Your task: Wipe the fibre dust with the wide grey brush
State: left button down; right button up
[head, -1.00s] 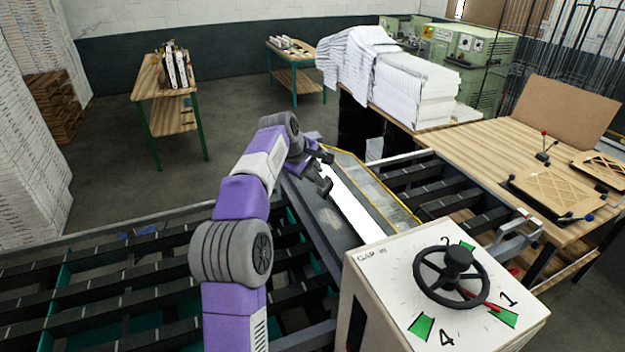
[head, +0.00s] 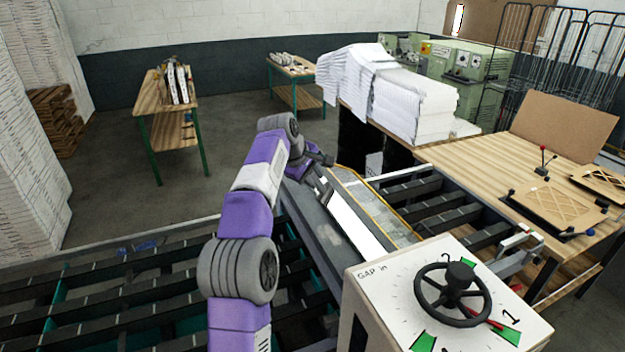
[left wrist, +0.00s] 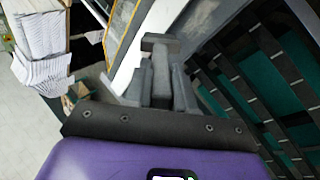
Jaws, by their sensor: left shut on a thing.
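My left gripper (head: 323,182) is over the near left part of the machine bed, beside a long white strip (head: 356,222). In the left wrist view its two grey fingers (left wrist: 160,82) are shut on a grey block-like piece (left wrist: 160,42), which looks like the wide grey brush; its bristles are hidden. A yellow-edged panel (head: 378,205) with a mottled grey surface lies just right of the white strip. I cannot tell whether that mottling is the fibre dust. Whether the brush touches any surface is unclear. My right gripper is not in view.
A white box with a handwheel (head: 460,285) stands at the front right. Dark slatted racks (head: 110,290) flank the bed. A wooden table (head: 480,160) with jigs is at right, with a stack of paper (head: 410,105) behind it. Open floor lies at the back left.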

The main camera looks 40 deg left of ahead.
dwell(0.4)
pick_arm(q)
jog(key=shift+s+a+f+b, duration=0.15)
jog(key=shift+s+a+f, duration=0.2)
jog(key=shift+a+f, duration=0.15)
jog(key=shift+s+a+f+b, duration=0.15)
jog(key=shift+s+a+f, duration=0.15)
jog(key=shift+a+f, duration=0.2)
